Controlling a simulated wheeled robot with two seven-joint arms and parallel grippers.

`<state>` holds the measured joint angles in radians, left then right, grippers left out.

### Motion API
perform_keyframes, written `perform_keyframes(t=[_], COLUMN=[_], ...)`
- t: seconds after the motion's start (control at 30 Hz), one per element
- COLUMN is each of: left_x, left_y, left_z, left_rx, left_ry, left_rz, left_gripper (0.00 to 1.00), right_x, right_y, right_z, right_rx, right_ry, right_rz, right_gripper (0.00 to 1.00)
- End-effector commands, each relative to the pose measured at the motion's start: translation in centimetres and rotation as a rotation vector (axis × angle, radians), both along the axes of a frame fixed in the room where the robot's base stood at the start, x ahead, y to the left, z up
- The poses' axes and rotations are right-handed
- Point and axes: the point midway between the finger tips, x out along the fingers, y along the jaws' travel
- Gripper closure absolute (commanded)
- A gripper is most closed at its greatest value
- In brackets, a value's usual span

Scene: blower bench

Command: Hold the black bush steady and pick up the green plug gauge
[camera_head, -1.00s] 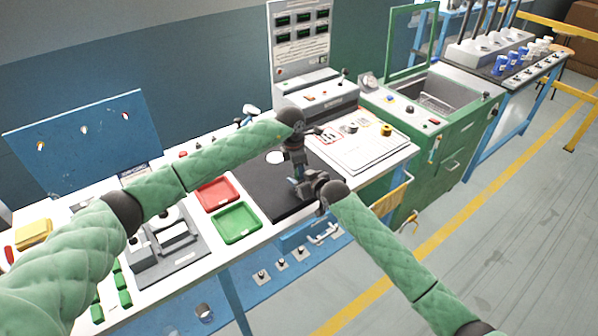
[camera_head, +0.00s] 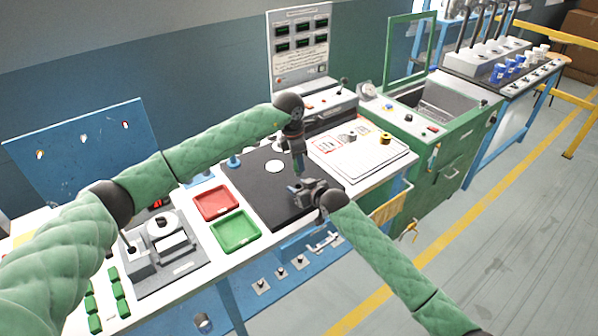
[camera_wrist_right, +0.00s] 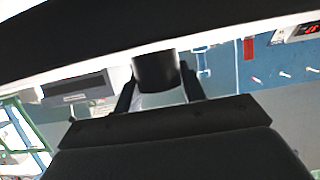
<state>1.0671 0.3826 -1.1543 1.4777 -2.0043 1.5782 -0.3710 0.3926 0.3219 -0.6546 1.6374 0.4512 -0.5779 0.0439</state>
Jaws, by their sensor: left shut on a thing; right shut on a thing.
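My left gripper (camera_head: 299,168) points down over the black mat, just above my right gripper (camera_head: 299,192). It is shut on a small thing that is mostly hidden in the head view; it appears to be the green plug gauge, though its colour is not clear. My right gripper lies low over the near right part of the mat. In the right wrist view it is shut on a dark cylinder, the black bush (camera_wrist_right: 155,70), which stands between its two fingers. The two grippers are close together but a gap shows between them.
The black mat (camera_head: 252,185) has a white disc (camera_head: 274,166) near its back. A red tray (camera_head: 216,203) and a green tray (camera_head: 235,231) sit left of it. The mat's left part is clear.

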Motion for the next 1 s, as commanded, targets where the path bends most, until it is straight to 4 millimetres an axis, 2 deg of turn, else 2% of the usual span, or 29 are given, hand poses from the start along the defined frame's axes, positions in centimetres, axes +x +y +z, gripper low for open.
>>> perform_keyframes(t=[0.03,0.2,0.57,0.6,0.7,1.0], left_x=[0.0,0.0,0.0,0.0,0.0,0.0], left_y=[0.0,0.0,0.0,0.0,0.0,0.0], left_z=[0.8,2.5,3.0,3.0,3.0,2.9], left_rx=[0.000,0.000,0.000,0.000,0.000,0.000], left_ry=[-0.002,0.000,0.001,0.001,0.001,0.001], left_rz=[-0.001,-0.001,-0.001,-0.001,-0.001,-0.001], left_gripper=[1.00,1.00,1.00,1.00,1.00,1.00], right_x=[0.0,0.0,0.0,0.0,0.0,-0.1], right_y=[0.0,0.0,0.0,0.0,0.0,-0.1], right_z=[0.0,0.0,0.0,0.0,0.0,0.0], right_rx=[0.000,0.000,0.000,0.000,0.000,0.000], right_ry=[0.000,0.000,0.000,0.000,0.000,0.000], right_rz=[0.000,0.000,0.000,0.000,0.000,0.000], right_gripper=[0.90,0.90,0.90,0.52,0.34,0.34])
